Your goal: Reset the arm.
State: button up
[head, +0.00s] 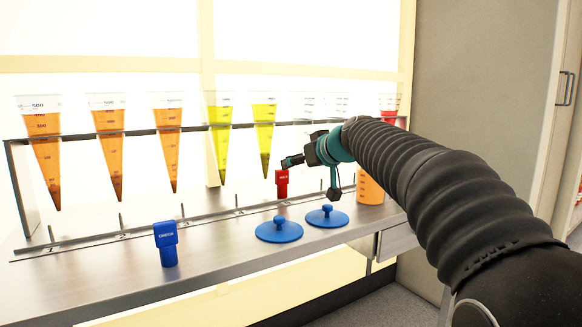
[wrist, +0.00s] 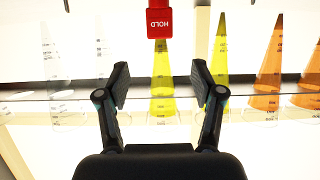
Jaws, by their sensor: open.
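My arm reaches in from the right in the head view. My gripper (head: 293,161) is above the shelf, at the height of the cones' lower parts. In the wrist view my gripper (wrist: 160,82) has its two fingers spread wide with nothing between them. A red marker (head: 282,183) stands on the shelf just below the gripper in the head view. The red marker also shows at the top of the wrist view (wrist: 160,20), upside down, reading HOLD, beyond the fingertips. A blue marker (head: 166,243) stands at the front of the shelf.
Orange cones (head: 107,140), yellow cones (head: 264,140), clear cones and a red-filled cone (head: 388,105) hang in a rack (head: 75,136). Two blue knobbed discs (head: 279,231) lie on the metal shelf (head: 105,282). An orange-filled beaker (head: 370,190) stands near my arm. The left front shelf is mostly bare.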

jog(key=s+d+f+m+g+h+p, duration=0.2)
jog(key=s+d+f, duration=0.3)
jog(key=s, duration=0.9)
jog(key=s+d+f+m+g+h+p, duration=0.1)
jog(key=s+d+f+p, duration=0.4)
jog(key=s, duration=0.9)
jog(key=s+d+f+m+g+h+p, duration=0.2)
jog(key=s+d+f, duration=0.5)
jog(key=s, duration=0.7)
jog(key=m+h+p, duration=0.1)
jog(key=h, duration=0.1)
jog(key=shift+d+m+g+h+p, duration=0.3)
jog(key=shift+m+p, duration=0.05)
jog(key=shift+m, duration=0.05)
